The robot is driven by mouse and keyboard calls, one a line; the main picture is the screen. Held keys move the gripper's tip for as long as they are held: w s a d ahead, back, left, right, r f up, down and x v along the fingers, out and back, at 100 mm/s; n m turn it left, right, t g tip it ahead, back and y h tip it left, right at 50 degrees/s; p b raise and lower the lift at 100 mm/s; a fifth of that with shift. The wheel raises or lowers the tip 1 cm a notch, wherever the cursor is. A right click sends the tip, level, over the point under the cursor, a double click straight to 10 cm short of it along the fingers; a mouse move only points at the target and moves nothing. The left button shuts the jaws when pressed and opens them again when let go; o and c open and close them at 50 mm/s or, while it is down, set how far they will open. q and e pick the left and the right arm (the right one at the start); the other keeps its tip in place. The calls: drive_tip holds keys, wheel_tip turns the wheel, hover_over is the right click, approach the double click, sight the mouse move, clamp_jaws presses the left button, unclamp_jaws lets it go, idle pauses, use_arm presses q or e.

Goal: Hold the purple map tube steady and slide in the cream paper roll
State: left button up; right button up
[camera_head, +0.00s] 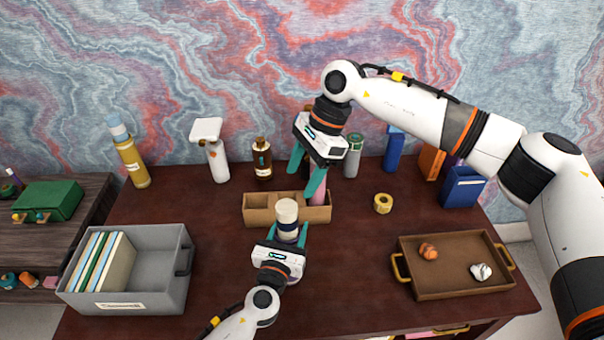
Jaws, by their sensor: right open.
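A pink-purple cylinder (319,192), which looks like the map tube, stands in the right part of a wooden divided box; my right gripper partly hides it. My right gripper (303,184) points down over the box, its teal fingers apart, one beside the cylinder. A cream cylinder with a dark band (287,213), which looks like the paper roll, stands upright in front of the box. My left gripper (288,234) reaches from the front with a teal finger on each side of its lower part and appears closed on it. Its lower end is hidden.
The wooden box (258,217) sits mid-desk. A yellow tape roll (383,203) lies to its right. A brown tray (440,290) is at right, a grey bin (165,285) at left. Several bottles, including a brown one (262,158), line the back.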

use_arm(q)
drive_tip(key=o, duration=1.1)
